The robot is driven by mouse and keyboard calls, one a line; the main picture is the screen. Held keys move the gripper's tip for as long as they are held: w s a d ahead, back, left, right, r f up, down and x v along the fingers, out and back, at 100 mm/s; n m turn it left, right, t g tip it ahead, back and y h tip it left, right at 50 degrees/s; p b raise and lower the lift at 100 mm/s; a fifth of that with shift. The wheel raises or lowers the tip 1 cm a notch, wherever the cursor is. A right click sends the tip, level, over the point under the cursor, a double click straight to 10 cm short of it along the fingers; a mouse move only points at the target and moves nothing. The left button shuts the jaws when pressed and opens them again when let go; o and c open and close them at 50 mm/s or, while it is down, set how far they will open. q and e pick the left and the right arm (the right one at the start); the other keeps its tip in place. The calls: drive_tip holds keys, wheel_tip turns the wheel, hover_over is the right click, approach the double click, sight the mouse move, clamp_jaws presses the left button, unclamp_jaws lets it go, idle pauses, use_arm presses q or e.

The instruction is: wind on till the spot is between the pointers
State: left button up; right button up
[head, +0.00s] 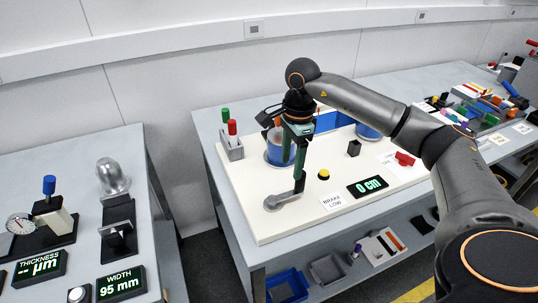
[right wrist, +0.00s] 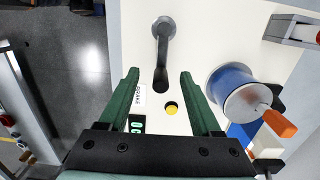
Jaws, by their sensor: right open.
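The winding unit is a cream board (head: 262,222) with a blue reel (head: 279,155) at the left, a second blue reel (head: 368,131) to the right and a blue band (head: 328,122) between them. A grey crank (head: 284,198) stands near the board's front left. My right gripper (head: 296,160), with green fingers, is open over the crank. In the right wrist view, the crank's end (right wrist: 161,82) appears between the open fingers (right wrist: 160,73), apparently without contact. The display (head: 367,186) reads 0 cm. I cannot make out the spot or the pointers. My left gripper is out of view.
A yellow button (head: 323,174), a BRAKE LOW label (head: 333,201), a black block (head: 354,148) and a red lever (head: 404,158) are on the board. A gauge bench (head: 75,170) is at left, across a gap.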

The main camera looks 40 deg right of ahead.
sight(295, 189)
drive_tip(key=shift+h, duration=0.3)
drive_tip(key=f+b, duration=0.2)
drive_tip(key=d+f+b, duration=0.1)
drive_tip(key=f+b, duration=0.1)
drive_tip(key=f, duration=0.1)
drive_tip(key=f+b, duration=0.2)
drive_tip(key=b, duration=0.1)
drive_tip(key=shift+d+f, duration=0.25)
drive_tip(key=shift+f, duration=0.15)
drive_tip(key=shift+r, duration=0.25)
drive_tip(key=shift+c, duration=0.3)
drive_tip(key=c, duration=0.3)
clamp_jaws()
drive_tip(key=shift+r, duration=0.1)
drive_tip(key=shift+d, duration=0.15)
